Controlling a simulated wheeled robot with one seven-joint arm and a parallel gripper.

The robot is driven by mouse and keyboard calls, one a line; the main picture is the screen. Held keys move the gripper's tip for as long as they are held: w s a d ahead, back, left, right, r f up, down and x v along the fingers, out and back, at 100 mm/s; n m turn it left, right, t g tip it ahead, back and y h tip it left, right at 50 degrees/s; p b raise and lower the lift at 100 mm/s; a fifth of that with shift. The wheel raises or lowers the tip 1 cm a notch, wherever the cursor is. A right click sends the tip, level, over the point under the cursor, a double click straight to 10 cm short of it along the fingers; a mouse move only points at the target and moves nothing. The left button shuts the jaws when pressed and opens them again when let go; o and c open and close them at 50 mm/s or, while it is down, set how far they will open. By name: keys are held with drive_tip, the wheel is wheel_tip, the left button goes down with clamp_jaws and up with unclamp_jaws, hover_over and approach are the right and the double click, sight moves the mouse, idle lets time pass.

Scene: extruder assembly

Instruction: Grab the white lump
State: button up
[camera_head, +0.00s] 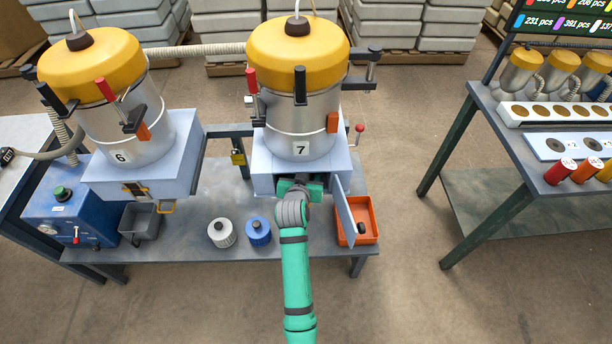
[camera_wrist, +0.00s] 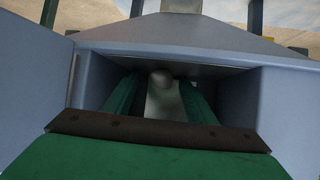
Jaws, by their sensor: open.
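My gripper (camera_head: 299,187) reaches into the open front of the blue-grey box under the number 7 extruder (camera_head: 298,120). In the wrist view my gripper (camera_wrist: 161,90) has its two green fingers apart inside the dark opening. A small pale, rounded lump (camera_wrist: 162,79) shows between the fingers, in shade. I cannot tell whether either finger touches it. The lump is hidden in the head view by my arm and the box. The box's door (camera_head: 345,212) hangs open to the right of my gripper.
The opening's walls stand close on both sides of the fingers. An orange tray (camera_head: 369,233) with a dark piece in it is right of the door. The number 6 extruder (camera_head: 120,140) stands left.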

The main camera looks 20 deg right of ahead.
drive_tip(key=c, duration=1.1)
drive_tip(key=shift+c, duration=0.2)
drive_tip(key=shift+r, duration=0.15)
